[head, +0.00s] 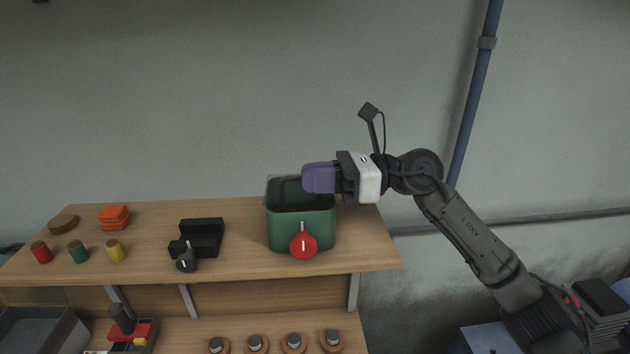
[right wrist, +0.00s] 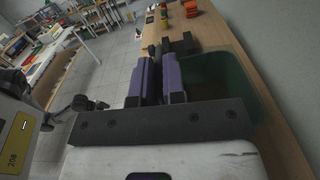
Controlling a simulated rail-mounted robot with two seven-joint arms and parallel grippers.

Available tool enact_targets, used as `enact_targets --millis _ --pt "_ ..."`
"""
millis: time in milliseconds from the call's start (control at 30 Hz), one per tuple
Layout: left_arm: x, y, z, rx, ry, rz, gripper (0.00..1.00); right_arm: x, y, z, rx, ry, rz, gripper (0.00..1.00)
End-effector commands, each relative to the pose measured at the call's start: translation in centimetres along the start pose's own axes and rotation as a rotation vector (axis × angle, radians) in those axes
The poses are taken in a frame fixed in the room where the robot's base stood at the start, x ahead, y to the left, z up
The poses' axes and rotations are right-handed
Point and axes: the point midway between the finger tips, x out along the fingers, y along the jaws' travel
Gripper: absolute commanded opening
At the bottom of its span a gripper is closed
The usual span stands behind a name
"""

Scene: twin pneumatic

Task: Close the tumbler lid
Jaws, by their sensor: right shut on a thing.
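A green open-topped box-shaped container (head: 285,235) stands at the right of the wooden shelf, with a round red part (head: 303,246) on its front. It also shows in the right wrist view (right wrist: 215,80), to the right of the fingers. I cannot make out a separate lid. My right gripper (head: 306,178) has purple fingers pointing left, at the container's top right, over its opening or rim. In the right wrist view, its fingers (right wrist: 157,68) stand close together around something dark and thin that I cannot identify. My left gripper is not in view.
A black block-shaped holder (head: 205,232) with a dark grey round part (head: 186,262) stands left of the container. Red, green and yellow cylinders (head: 79,252), stacked orange pieces (head: 114,217) and a brown disc (head: 63,223) are at the far left. The shelf between holder and container is clear.

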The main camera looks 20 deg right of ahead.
Motion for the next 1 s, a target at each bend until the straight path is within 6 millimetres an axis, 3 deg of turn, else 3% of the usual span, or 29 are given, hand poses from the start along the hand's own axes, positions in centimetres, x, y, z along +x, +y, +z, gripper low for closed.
enact_targets --millis 300,900,933,1000 --pt "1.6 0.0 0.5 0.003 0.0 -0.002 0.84 -0.1 0.2 -1.4 -0.031 0.0 -0.005 0.0" --pt "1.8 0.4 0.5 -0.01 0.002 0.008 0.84 0.0 0.4 -1.8 -0.023 0.003 -0.002 0.0" --pt "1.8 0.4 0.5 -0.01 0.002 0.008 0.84 0.0 0.4 -1.9 -0.023 0.003 -0.002 0.12" --pt "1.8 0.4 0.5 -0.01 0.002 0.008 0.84 0.0 0.4 -1.8 -0.024 0.003 -0.002 0.19"
